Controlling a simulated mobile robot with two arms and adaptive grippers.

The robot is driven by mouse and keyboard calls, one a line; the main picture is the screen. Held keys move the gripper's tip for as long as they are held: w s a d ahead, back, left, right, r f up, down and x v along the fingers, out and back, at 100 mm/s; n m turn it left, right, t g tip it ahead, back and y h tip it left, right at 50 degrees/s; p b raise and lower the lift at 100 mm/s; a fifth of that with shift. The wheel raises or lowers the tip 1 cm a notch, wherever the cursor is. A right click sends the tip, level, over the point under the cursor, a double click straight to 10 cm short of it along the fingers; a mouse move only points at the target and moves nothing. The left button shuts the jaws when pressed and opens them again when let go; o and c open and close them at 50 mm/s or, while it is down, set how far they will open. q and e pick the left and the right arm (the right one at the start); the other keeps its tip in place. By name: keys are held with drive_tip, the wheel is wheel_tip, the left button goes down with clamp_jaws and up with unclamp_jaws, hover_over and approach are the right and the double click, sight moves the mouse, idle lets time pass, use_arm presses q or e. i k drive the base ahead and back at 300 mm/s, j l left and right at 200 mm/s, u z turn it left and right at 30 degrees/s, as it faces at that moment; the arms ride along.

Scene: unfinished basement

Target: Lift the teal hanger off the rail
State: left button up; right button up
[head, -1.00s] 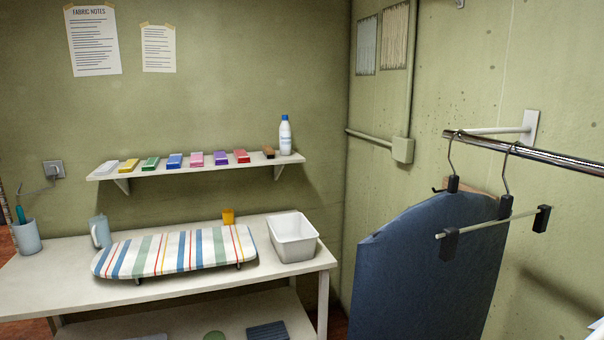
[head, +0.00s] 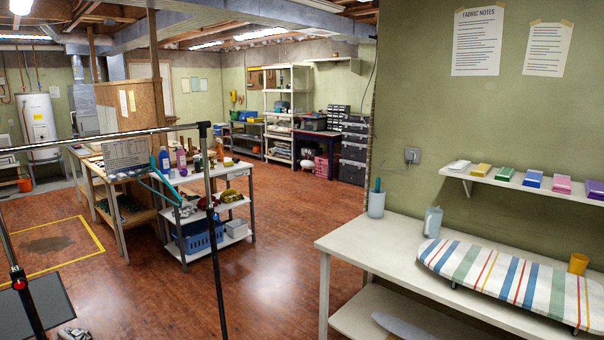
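A thin teal hanger (head: 167,187) shows at centre-left in the head view, below a metal rail (head: 100,138). The hanger is seen at a steep angle against a cluttered workbench, and its hook on the rail is too small to make out. The rail runs from the left edge to a black upright post (head: 214,230).
A second dark post (head: 22,290) stands at the lower left. Behind the rail is a workbench with bottles and a blue basket (head: 196,236). A white table (head: 400,240) with a striped ironing board (head: 505,283) stands at the right. Wooden floor (head: 285,250) is open between them.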

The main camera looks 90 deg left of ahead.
sight(152, 166)
drive_tip(key=u, duration=3.65)
